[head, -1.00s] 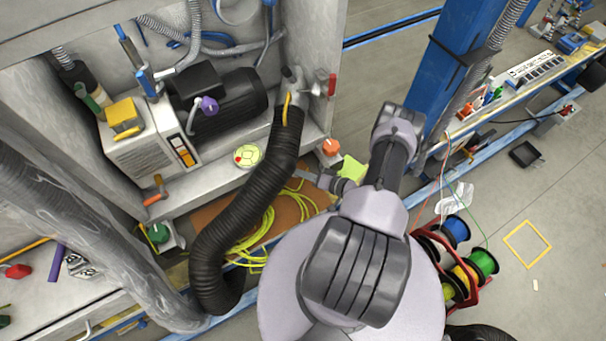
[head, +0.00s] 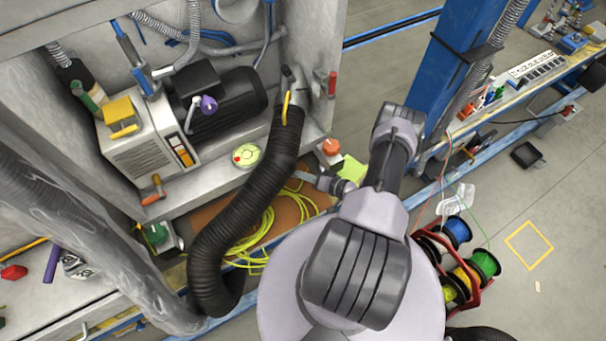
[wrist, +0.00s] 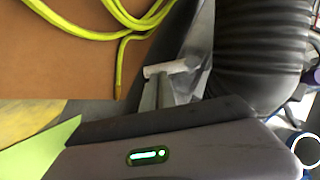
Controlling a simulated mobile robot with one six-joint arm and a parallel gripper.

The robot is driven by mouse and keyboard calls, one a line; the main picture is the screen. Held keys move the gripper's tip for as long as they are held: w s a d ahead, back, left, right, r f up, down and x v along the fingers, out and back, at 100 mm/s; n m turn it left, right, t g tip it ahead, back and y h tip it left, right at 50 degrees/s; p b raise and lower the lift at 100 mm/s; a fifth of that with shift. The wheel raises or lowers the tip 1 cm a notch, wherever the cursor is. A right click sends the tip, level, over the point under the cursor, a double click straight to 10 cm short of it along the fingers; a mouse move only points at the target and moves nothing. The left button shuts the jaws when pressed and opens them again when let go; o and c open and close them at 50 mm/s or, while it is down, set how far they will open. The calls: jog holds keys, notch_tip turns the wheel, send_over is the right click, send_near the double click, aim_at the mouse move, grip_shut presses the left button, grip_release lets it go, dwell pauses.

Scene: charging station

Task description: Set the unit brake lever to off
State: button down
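Several levers show in the head view, and none is clearly marked as the unit brake lever. An orange-handled lever (head: 152,190) is on the front of the cabinet shelf below the pump unit. A red-handled lever (head: 332,84) is on the cabinet's right wall, and a yellow handle (head: 287,106) is at the top of the black hose. My gripper (head: 308,178) is low beside the cabinet's right front corner, right of the hose and apart from these levers. In the wrist view its grey body with a lit strip fills the bottom; whether its fingers are open is unclear.
A thick black corrugated hose (head: 235,215) hangs in front of the cabinet, close to my gripper. Yellow cable (head: 250,238) lies coiled on a brown board and shows in the wrist view (wrist: 122,45). A blue post (head: 455,70) and cable spools (head: 482,264) stand at the right.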

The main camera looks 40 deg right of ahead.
jog(key=shift+f, duration=0.25)
jog(key=shift+w+a+f+b, duration=0.1)
jog(key=shift+a+f+b, duration=0.5)
jog(key=shift+b, duration=0.85)
jog(key=shift+w+a+f+b, duration=0.1)
jog(key=shift+a+f+b, duration=0.2)
jog(key=shift+b, duration=0.2)
jog(key=shift+a+f, duration=0.1)
jog(key=shift+a, duration=0.05)
